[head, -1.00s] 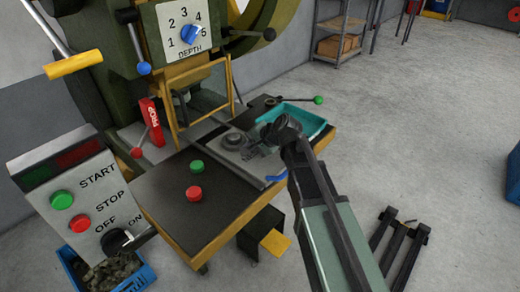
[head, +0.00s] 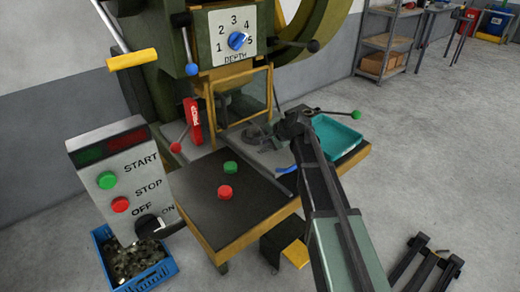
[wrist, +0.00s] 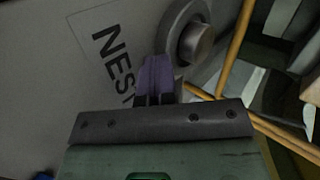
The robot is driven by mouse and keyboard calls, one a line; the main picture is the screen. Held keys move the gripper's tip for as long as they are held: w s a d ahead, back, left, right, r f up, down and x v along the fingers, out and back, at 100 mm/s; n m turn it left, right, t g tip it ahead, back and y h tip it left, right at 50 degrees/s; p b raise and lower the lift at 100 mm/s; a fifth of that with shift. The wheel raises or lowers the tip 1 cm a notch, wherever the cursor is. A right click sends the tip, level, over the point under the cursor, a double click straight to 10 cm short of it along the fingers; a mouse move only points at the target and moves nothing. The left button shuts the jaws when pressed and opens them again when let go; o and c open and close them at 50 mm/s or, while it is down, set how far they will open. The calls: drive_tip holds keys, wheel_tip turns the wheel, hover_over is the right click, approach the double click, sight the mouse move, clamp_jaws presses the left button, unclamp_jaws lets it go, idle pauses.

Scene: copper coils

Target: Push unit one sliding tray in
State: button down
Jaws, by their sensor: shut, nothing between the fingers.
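The grey sliding tray (head: 270,158) lies on the press table, with its blue handle (head: 288,170) at the front edge. Its inner part reaches up to the yellow guard frame. A round metal nest (head: 253,134) sits on it. In the wrist view the tray (wrist: 50,90) shows printed letters NEST beside the nest's ring and raised centre (wrist: 197,42). My gripper (head: 275,142) is low over the tray, just right of the nest. In the wrist view its fingers (wrist: 157,68) are shut and empty, close to the ring. I cannot tell whether they touch it.
The yellow guard frame (head: 240,100) stands behind the tray. A teal bin (head: 335,138) is on the table's right, near a green-knobbed lever (head: 356,115). A green button (head: 230,167) and red button (head: 225,192) are on the black front area. A control box (head: 125,180) stands left.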

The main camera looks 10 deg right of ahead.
drive_tip(key=w+a, duration=0.1)
drive_tip(key=w, duration=0.1)
drive_tip(key=w+a, duration=0.2)
drive_tip(key=w, duration=0.1)
drive_tip(key=w+a, duration=0.1)
drive_tip(key=w, duration=0.1)
drive_tip(key=shift+w+a, duration=0.35)
